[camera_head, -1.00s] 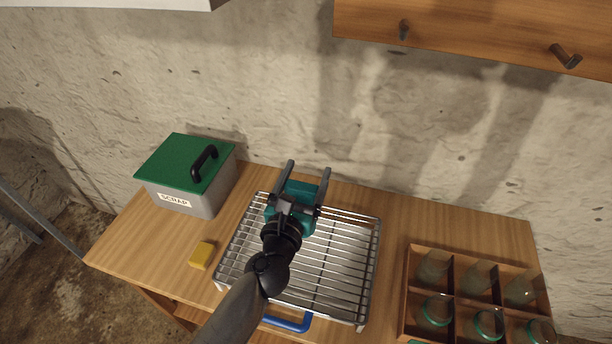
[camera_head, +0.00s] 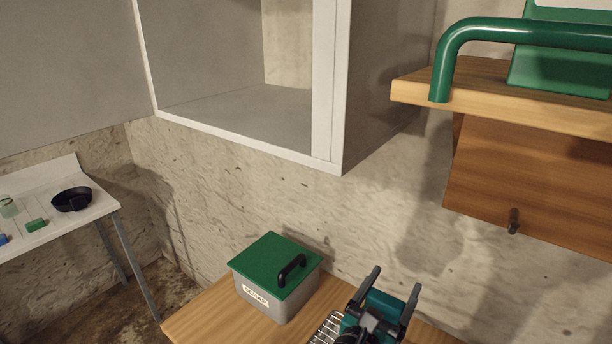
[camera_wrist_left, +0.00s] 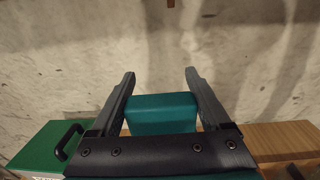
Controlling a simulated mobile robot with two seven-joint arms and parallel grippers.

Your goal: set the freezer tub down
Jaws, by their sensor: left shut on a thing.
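The freezer tub appears to be the teal block (camera_head: 384,306) between the fingers of my left gripper (camera_head: 394,279), low in the head view. My left gripper is shut on it. In the left wrist view the tub (camera_wrist_left: 160,113) sits between the two dark fingers, with the wall beyond. The tub is over or near the wire rack (camera_head: 327,331) on the wooden counter. Its underside is hidden, so I cannot tell whether it touches anything. My right gripper is not in view.
A grey scrap bin (camera_head: 272,300) with a green lid stands on the counter (camera_head: 215,315) left of the gripper. A grey-white wall cabinet (camera_head: 240,105) above is open and looks empty inside. A wooden shelf (camera_head: 480,85) is upper right. A white side table (camera_head: 75,215) holds small items.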

